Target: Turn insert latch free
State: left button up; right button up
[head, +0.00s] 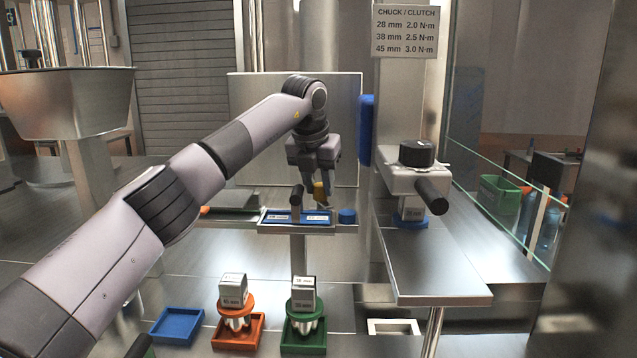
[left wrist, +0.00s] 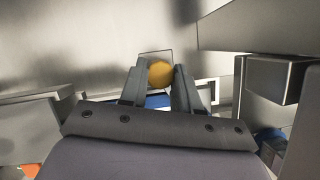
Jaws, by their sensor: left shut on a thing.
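My left gripper (head: 325,198) reaches down over a small blue tray on a stand at the centre. It is shut on a yellow knob (head: 320,190), which looks like the latch. In the left wrist view the round yellow top (left wrist: 160,73) sits between the two fingertips. At the right, the chuck head (head: 415,180) has a black top knob (head: 417,153) and a black side handle (head: 432,197). A labelled block insert (head: 411,209) with a blue base sits under it. My right gripper is not seen.
In front stand an orange tray (head: 237,346) and a green tray (head: 303,350), each with a labelled insert, and an empty blue tray (head: 177,326). A glass panel (head: 500,205) edges the right.

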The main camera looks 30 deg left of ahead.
pick_arm(q)
jog(key=n, duration=0.2)
jog(key=n+y, duration=0.1)
jog(key=n, duration=0.1)
jog(key=shift+d+n+g+y, duration=0.15)
jog(key=shift+n+g+y, duration=0.15)
jog(key=shift+g, duration=0.1)
jog(key=n+g+y, duration=0.1)
jog(key=n, duration=0.3)
jog(key=shift+w, duration=0.15)
jog(key=shift+n, duration=0.5)
jog(key=o, duration=1.1)
jog(key=shift+c, duration=0.2)
